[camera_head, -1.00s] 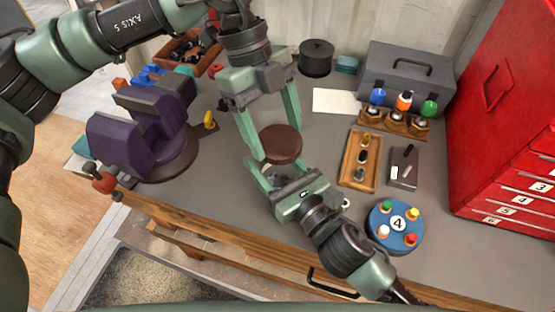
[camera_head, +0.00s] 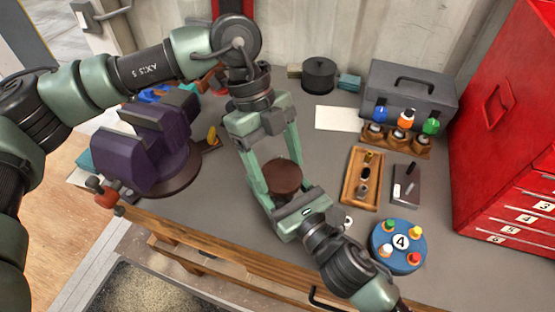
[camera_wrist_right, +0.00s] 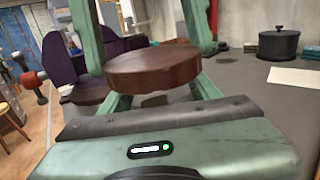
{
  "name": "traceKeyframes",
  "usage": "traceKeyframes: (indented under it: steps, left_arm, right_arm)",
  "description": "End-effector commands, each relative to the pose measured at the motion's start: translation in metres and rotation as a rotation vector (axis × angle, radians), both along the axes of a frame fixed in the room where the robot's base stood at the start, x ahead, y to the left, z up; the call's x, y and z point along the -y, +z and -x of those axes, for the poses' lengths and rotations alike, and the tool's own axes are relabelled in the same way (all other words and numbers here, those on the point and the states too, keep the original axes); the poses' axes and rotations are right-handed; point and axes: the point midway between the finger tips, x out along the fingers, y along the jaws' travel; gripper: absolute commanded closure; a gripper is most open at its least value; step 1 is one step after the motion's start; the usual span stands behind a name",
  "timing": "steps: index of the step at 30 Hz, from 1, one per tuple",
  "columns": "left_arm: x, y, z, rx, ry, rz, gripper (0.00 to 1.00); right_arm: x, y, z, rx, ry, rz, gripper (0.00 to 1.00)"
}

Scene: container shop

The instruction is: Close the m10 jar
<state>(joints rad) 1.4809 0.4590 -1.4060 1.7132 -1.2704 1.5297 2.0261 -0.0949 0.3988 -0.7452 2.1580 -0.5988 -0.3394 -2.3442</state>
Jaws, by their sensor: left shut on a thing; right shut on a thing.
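A round dark brown lid (camera_head: 283,176) lies level between my two grippers, which meet over the middle of the bench. My left gripper (camera_head: 280,170) reaches down from above and is shut on the lid at its sides. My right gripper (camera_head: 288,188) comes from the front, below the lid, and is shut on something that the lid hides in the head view. In the right wrist view the lid (camera_wrist_right: 153,66) fills the middle, and a small pale part, perhaps the jar (camera_wrist_right: 154,100), shows under it. Whether lid and jar touch I cannot tell.
A purple vise (camera_head: 150,150) stands left. A wooden tray (camera_head: 352,190), a dark block (camera_head: 406,185) and a blue round holder (camera_head: 398,258) are at right. A grey toolbox (camera_head: 410,88), a black pot (camera_head: 319,75) and a red cabinet (camera_head: 500,110) stand behind and right.

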Motion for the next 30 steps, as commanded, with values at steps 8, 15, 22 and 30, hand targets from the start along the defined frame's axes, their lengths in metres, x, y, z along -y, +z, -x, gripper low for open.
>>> traceKeyframes:
  steps: [8,15,22,30]
  left_arm:
    - [0.000,-0.009,0.000,0.000,0.000,0.000,0.67]
    - [0.000,-0.009,0.000,0.000,0.000,0.000,0.67]
    - [0.000,-0.010,0.000,0.000,0.000,0.000,0.67]
    - [0.000,-0.015,0.000,0.000,0.000,0.000,0.67]
  right_arm:
    - [0.000,0.000,0.000,-0.001,0.000,0.001,1.00]
    - [0.000,0.000,0.000,-0.001,0.000,0.001,1.00]
    - [0.000,0.000,0.000,-0.001,0.000,0.001,1.00]
    - [0.000,0.000,0.000,-0.001,0.000,0.001,1.00]
